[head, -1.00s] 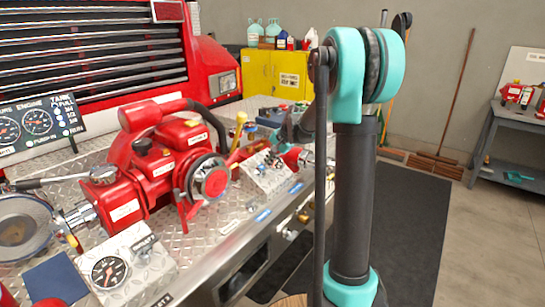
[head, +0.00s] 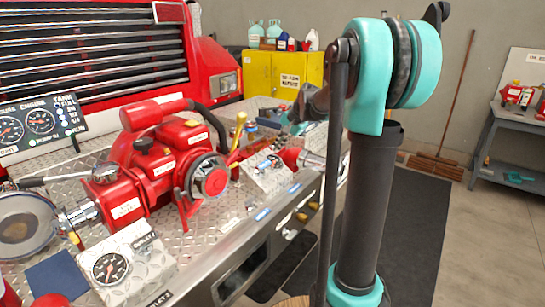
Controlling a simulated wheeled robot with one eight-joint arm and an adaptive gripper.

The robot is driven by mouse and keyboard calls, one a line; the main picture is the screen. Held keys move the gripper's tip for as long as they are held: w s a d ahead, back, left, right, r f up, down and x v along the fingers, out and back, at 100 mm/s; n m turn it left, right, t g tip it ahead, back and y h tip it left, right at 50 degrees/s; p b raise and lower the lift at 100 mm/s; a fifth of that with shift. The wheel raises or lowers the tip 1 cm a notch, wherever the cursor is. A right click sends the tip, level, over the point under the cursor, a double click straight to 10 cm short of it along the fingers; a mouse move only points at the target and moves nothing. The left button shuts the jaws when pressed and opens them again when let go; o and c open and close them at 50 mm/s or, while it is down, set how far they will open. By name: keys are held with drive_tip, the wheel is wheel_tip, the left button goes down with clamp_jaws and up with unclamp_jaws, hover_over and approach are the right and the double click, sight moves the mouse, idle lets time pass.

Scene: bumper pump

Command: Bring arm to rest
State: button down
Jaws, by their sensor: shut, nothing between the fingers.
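My arm, with teal joints and a dark tube, stands in the right half of the head view. My gripper (head: 303,112) is dark and partly hidden behind my own arm link. It is small in the picture, and it looks shut and empty, above the far right end of the bumper. The red pump (head: 160,170) sits on the diamond-plate bumper (head: 235,222) to the left, apart from my arm.
A gauge box (head: 122,262) and a second metal panel box (head: 265,172) stand on the bumper. A yellow cabinet (head: 284,70) is at the back. A grey table (head: 510,130) stands at the right. The floor between is mostly clear, with a dark mat (head: 405,230).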

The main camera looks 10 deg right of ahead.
drive_tip(key=v, duration=0.4)
drive_tip(key=s+f+n+h, duration=0.1)
drive_tip(key=s+f+n, duration=0.2)
drive_tip(key=s+f, duration=0.4)
drive_tip(key=s+d+f+n+h, duration=0.1)
drive_tip(key=s+f, duration=0.6)
drive_tip(key=s, duration=0.7)
drive_tip(key=s+d+f+n+h, duration=0.1)
drive_tip(key=s+f+n, duration=0.4)
drive_tip(key=s, duration=0.5)
wheel_tip(320, 180, down, 3)
drive_tip(key=shift+s+d+r+h, duration=0.15)
drive_tip(key=shift+s+h, duration=0.25)
drive_tip(key=shift+h, duration=0.3)
drive_tip(key=shift+w, duration=0.1)
